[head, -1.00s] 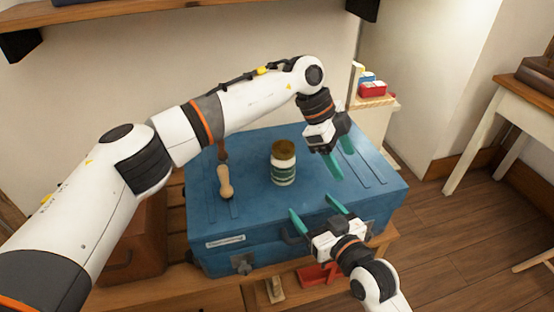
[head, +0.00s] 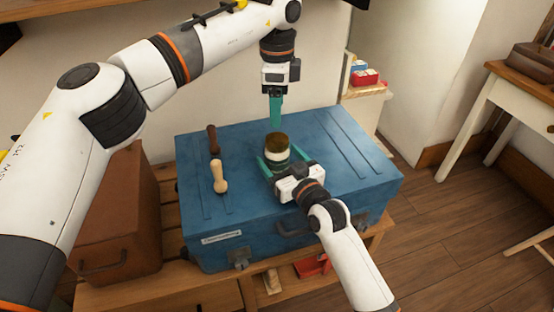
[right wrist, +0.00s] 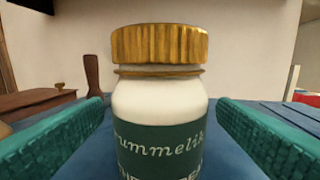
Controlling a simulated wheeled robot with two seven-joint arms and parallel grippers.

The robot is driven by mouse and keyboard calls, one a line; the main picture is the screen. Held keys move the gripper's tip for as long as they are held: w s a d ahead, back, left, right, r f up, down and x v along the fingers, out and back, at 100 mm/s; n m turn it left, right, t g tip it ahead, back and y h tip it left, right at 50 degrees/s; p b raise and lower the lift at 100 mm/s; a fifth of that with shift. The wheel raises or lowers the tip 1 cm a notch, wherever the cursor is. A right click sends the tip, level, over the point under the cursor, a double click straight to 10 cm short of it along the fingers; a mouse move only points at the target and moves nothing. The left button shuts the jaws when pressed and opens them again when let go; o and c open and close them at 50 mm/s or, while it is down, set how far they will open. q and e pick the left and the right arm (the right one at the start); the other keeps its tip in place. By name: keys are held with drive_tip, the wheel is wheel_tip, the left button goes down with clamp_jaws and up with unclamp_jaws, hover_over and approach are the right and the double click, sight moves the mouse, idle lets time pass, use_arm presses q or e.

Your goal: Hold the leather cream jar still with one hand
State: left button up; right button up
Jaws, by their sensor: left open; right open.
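The leather cream jar (head: 277,154) stands upright on the blue trunk (head: 335,150). It has a brown-gold lid and a green label on a pale body. My right gripper (head: 278,161) is open, with one finger on either side of the jar. In the right wrist view the jar (right wrist: 160,110) fills the middle, and a gap shows between it and each green finger. My left gripper (head: 276,118) is above the jar, pointing down. Its fingers overlap in the head view; they are open and hold nothing.
Two wooden-handled tools, one dark (head: 213,139) and one light (head: 219,177), are on the trunk left of the jar. A brown case (head: 115,215) stands left of the trunk. Small red and blue boxes (head: 365,76) sit behind. The trunk's right side is clear.

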drive_tip(key=shift+x, duration=1.1)
